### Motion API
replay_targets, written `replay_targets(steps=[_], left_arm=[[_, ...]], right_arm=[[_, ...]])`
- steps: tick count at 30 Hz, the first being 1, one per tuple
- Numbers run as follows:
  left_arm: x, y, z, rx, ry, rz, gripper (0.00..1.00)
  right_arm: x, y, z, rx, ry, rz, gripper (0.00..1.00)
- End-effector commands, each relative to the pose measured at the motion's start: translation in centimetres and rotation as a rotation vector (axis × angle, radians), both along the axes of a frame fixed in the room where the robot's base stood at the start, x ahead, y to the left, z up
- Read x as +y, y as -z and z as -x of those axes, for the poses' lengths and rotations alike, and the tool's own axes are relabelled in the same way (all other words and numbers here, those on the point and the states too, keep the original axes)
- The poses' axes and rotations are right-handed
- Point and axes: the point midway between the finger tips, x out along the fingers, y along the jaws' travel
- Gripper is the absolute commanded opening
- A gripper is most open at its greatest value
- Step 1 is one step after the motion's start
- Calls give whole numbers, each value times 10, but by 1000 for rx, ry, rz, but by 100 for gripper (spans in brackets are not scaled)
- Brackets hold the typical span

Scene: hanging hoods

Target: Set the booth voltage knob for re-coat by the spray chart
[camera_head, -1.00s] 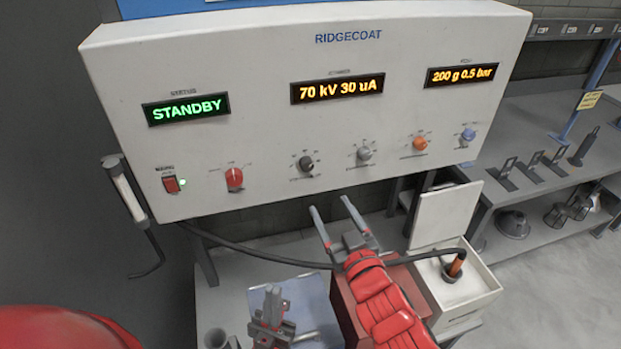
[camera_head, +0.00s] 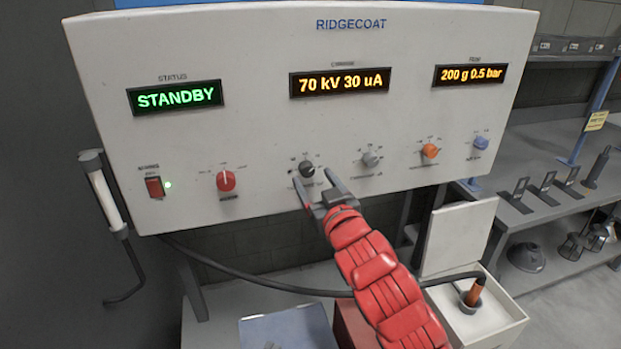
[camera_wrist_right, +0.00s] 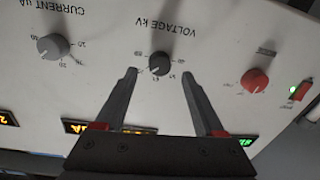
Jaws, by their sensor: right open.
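The dark voltage knob (camera_head: 307,169) sits on the front of the white RIDGECOAT panel (camera_head: 250,60). In the right wrist view the same voltage knob (camera_wrist_right: 159,63) lies beyond and between my fingertips, under upside-down "VOLTAGE kV" lettering. My right gripper (camera_head: 312,178) is open just in front of the knob, with a finger on either side and no clear contact. It also shows in the right wrist view (camera_wrist_right: 158,72). The charge display (camera_head: 340,82) reads 70 kV 30 uA. My left gripper is out of view. I cannot make out a spray chart.
A red knob (camera_head: 226,181) is left of the voltage knob; a grey current knob (camera_head: 371,158), an orange knob (camera_head: 430,151) and a blue knob (camera_head: 481,142) are right. The status display (camera_head: 175,97) reads STANDBY. A hose (camera_head: 250,284) hangs below the panel.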

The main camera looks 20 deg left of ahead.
Motion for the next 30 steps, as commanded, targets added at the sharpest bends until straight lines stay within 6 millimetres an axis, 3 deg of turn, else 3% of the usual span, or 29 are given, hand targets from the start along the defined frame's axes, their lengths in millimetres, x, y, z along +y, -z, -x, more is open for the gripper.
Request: replay_targets(steps=[9,20,30], left_arm=[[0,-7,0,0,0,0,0],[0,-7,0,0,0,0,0],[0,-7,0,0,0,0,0]], right_arm=[[17,1,-24,4,3,2,71],[19,1,-26,2,1,1,71],[19,1,-26,1,2,1,10]])
